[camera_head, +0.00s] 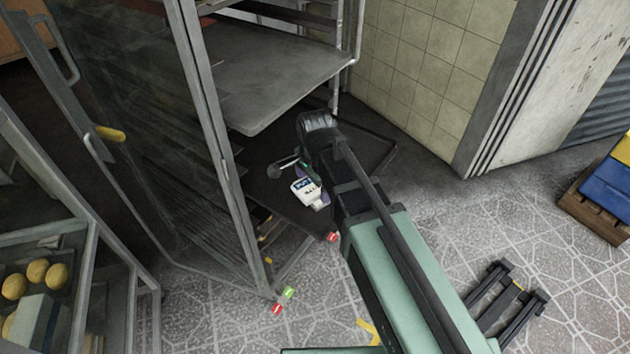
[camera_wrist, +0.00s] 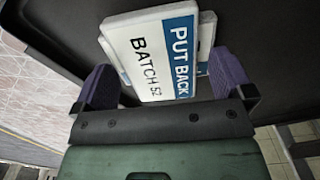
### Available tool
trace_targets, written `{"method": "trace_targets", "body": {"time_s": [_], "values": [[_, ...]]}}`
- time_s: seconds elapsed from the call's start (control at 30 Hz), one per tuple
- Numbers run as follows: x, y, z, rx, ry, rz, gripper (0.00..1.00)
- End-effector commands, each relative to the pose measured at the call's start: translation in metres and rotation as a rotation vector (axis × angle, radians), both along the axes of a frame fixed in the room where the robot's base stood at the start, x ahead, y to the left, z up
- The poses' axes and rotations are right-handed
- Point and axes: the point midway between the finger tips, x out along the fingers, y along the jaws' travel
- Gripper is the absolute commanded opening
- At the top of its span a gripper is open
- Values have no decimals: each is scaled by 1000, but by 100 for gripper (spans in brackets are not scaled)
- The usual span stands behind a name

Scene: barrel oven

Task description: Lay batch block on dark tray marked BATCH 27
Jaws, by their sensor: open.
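A white batch block (camera_head: 306,190) with a blue band lies on a dark tray (camera_head: 278,205) low in the rack. In the wrist view the block (camera_wrist: 160,60) reads "BATCH 52" and "PUT BACK". A second pale edge with blue shows just behind it. My gripper (camera_head: 315,185) is over the tray. Its two purple fingers are apart, one on each side of the block's near end, as the wrist view of my gripper (camera_wrist: 167,85) shows. I see no marking "BATCH 27" on the dark tray (camera_wrist: 262,60). My arm hides part of the tray.
A grey tray (camera_head: 280,82) sticks out of the rack above the dark tray. A rack door with clear panel (camera_head: 140,140) stands open at left. A case with round loaves (camera_head: 38,270) is lower left. Stacked crates (camera_head: 605,190) stand at right.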

Motion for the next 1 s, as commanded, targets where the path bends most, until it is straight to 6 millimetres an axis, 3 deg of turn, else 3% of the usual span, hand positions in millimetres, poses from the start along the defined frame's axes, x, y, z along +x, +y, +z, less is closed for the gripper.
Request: {"method": "trace_targets", "body": {"time_s": [0.17,0.5,0.63,0.87,0.97,1.0], "values": [[0,0,33,0,0,0,99],[0,0,119,0,0,0,99],[0,0,130,0,0,0,99],[0,0,127,0,0,1,99],[-5,-11,127,0,0,45,99],[-10,-23,127,0,0,96,99]]}}
